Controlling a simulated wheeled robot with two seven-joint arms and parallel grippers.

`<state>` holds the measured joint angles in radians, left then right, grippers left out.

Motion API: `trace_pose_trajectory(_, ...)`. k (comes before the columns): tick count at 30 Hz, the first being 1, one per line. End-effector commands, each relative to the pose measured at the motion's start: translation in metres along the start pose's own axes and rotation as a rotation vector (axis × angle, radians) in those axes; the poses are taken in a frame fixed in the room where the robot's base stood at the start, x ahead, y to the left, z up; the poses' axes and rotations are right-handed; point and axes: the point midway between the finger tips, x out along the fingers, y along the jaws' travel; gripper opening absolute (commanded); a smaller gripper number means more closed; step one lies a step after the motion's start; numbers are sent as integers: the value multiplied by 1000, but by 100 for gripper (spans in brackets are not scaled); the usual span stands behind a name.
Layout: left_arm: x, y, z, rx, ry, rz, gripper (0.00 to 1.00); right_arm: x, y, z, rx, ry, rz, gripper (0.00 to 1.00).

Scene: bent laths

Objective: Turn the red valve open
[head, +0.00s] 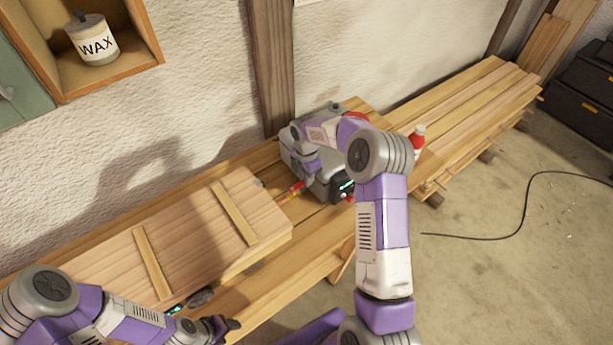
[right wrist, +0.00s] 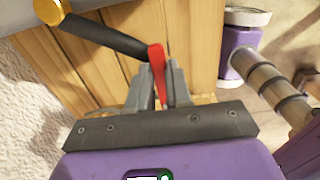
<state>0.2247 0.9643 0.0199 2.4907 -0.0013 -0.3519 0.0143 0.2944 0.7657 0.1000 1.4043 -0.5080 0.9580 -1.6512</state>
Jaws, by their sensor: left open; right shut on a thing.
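The red valve handle (right wrist: 157,62) shows in the right wrist view as a narrow upright red piece at the end of a dark lever. The lever runs to a round gold hub (right wrist: 48,11) at the upper left. My right gripper (right wrist: 159,88) is shut on the red handle, with one finger on each side. In the head view my right forearm bends over a grey metal box (head: 292,155) on the bench and largely hides the hold. My left gripper (head: 213,312) is open and empty at the lower left, by a cleated wooden panel (head: 195,240).
A red-handled tool (head: 291,192) lies beside the grey box. A bottle with a red cap (head: 417,138) stands to its right. Stacked boards (head: 470,100) fill the bench's far end. A WAX jar (head: 93,42) sits in a wall shelf. A black cable (head: 527,205) lies on the floor.

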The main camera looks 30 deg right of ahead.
Motion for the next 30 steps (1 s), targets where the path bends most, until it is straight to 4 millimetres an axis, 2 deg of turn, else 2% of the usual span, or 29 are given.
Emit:
trace_pose_trajectory(8, 0, 0, 0, 0, 0, 0, 55, -2, 1, 1, -6, -4, 5, 0)
trace_pose_trajectory(9, 0, 0, 0, 0, 0, 0, 55, -2, 1, 1, -5, -4, 5, 23)
trace_pose_trajectory(13, 0, 0, 0, 0, 0, 0, 55, -1, 1, 0, -4, -3, 4, 43)
trace_pose_trajectory(14, 0, 0, 0, 0, 0, 0, 55, -1, 1, 0, -4, -3, 3, 45)
trace_pose_trajectory(23, 0, 0, 0, 0, 0, 0, 55, -3, 1, 0, -3, -2, 3, 45)
trace_pose_trajectory(26, 1, 0, 0, 0, 0, 0, 55, -13, 1, 0, -2, -3, 5, 45)
trace_pose_trajectory(30, 2, -1, 0, 0, 0, 0, 55, -37, 2, 0, -3, -3, 7, 45)
